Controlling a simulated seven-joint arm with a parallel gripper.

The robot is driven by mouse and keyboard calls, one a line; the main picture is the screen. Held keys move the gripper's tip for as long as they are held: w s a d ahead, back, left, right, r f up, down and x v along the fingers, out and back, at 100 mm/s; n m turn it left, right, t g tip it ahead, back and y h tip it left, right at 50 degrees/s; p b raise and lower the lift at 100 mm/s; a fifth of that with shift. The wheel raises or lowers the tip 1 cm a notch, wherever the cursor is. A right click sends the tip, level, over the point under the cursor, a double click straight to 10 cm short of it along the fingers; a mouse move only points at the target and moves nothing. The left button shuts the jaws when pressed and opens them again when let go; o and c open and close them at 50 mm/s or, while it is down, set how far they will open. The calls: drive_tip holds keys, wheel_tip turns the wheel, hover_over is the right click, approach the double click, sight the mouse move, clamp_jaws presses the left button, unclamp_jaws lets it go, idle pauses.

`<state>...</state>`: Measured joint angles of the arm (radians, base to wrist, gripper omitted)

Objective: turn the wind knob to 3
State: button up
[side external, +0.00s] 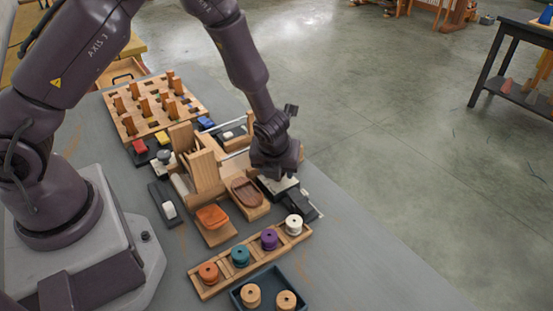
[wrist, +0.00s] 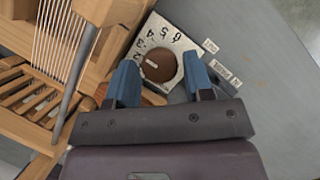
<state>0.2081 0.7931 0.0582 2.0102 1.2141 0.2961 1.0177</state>
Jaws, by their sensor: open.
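The wind knob (wrist: 158,65) is a round brown knob on a pale square dial plate (wrist: 180,44) with black numbers around it, in the wrist view. The 3 (wrist: 138,44) is at the upper left of the knob.
A wooden loom frame with white strings (wrist: 52,35) stands close left of the dial. Small labels (wrist: 218,70) lie right of it. In the side external view, a rack of coloured spools (side external: 240,263) and a wooden peg board (side external: 185,115) flank the work. Grey table is free at lower right.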

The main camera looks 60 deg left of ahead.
drive_tip(key=v, duration=1.2)
drive_tip(key=shift+r, duration=0.35)
drive_tip(key=shift+d, duration=0.1)
drive_tip(key=s+a+r+n+t+h, duration=0.1)
drive_tip(key=s+a+r+n, duration=0.1)
drive_tip(key=s+r+n, duration=0.6)
drive_tip(key=s+a+r+n+t+h, duration=0.1)
drive_tip(key=s+r+n, duration=0.8)
drive_tip(key=n, duration=1)
drive_tip(key=shift+a+r+h, duration=0.6)
drive_tip(key=shift+a+r, duration=0.1)
drive_tip(key=shift+a, duration=0.05)
